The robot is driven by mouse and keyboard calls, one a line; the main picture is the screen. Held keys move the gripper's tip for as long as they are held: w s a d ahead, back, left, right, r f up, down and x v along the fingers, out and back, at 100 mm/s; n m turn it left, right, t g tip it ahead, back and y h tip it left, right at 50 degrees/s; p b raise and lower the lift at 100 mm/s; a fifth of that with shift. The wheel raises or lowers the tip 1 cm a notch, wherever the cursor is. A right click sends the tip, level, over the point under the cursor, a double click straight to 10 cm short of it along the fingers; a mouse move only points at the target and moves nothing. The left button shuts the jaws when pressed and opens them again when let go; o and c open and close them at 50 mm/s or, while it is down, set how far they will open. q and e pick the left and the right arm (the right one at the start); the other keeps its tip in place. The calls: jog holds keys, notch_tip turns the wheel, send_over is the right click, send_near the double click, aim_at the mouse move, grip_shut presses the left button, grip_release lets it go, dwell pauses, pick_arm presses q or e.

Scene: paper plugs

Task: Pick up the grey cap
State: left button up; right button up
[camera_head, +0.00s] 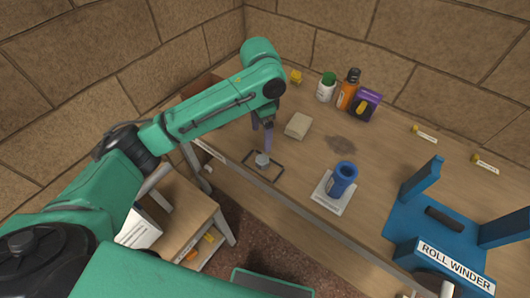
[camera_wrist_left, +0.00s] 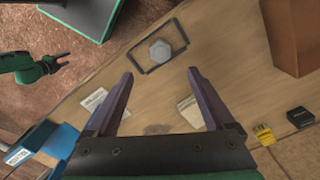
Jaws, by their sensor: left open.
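The grey cap (camera_head: 262,160) is a small light-grey piece on the wooden table, inside a thin dark rectangular frame (camera_head: 277,179) near the table's front edge. In the left wrist view the cap (camera_wrist_left: 160,50) looks six-sided, with the frame around it. My left gripper (camera_head: 264,143) points down close above the cap in the head view. In the left wrist view its two purple fingers (camera_wrist_left: 160,76) are spread with nothing between them, and the cap shows beyond the fingertips. My right gripper (camera_wrist_left: 58,62) shows small at the left of the left wrist view; its jaws are unclear.
A beige block (camera_head: 298,125) lies behind the frame. A blue cylinder (camera_head: 343,178) stands on a white card to the right. The blue roll winder (camera_head: 420,225) is at far right. Bottles and a purple box (camera_head: 367,103) stand at the back. Bare table lies between them.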

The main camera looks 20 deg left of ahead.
aim_at(260, 160)
pick_arm(q)
jog(key=f, duration=0.1)
jog(key=s+f, duration=0.1)
jog(key=f, duration=0.2)
jog(key=shift+s+p, duration=0.25)
jog(key=shift+p, duration=0.05)
jog(key=shift+w+f, duration=0.2)
jog(key=shift+f, duration=0.65)
jog(key=f, duration=0.3)
jog(key=f+p, duration=0.1)
jog(key=f, duration=0.1)
jog(key=shift+w+a+f, duration=0.2)
jog(key=shift+w+f, duration=0.05)
jog(key=shift+w, duration=0.15)
jog(key=shift+f, duration=0.25)
jog(key=shift+c, duration=0.4)
grip_shut()
pick_arm(e)
jog(key=s+r, duration=0.1)
jog(key=s, duration=0.1)
jog(key=shift+s+a+r, duration=0.15)
jog(key=shift+s+r, duration=0.15)
jog(key=shift+r, duration=0.1)
pick_arm(q)
jog(key=shift+r, duration=0.1)
